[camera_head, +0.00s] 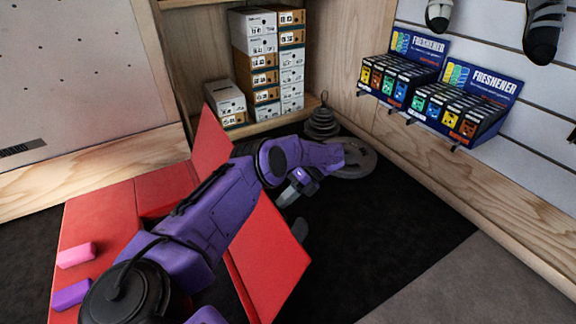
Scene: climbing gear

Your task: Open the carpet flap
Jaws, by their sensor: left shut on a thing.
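A red mat (105,207) lies open on the dark floor at the left. Its raised red flap (268,262) stands tilted up along the mat's right side, and my purple left arm crosses in front of its middle. My left gripper (287,197) is at the flap's upper edge, pointing down. It is shut on the flap, though the arm and the small size of the fingers hide the exact contact. My right gripper is not in view.
A pink block (75,255) and a purple block (71,294) lie on the mat's left part. Weight plates (352,160) lie on the floor beyond my gripper. Stacked boxes (265,65) stand at the back. Dark floor is clear at the right.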

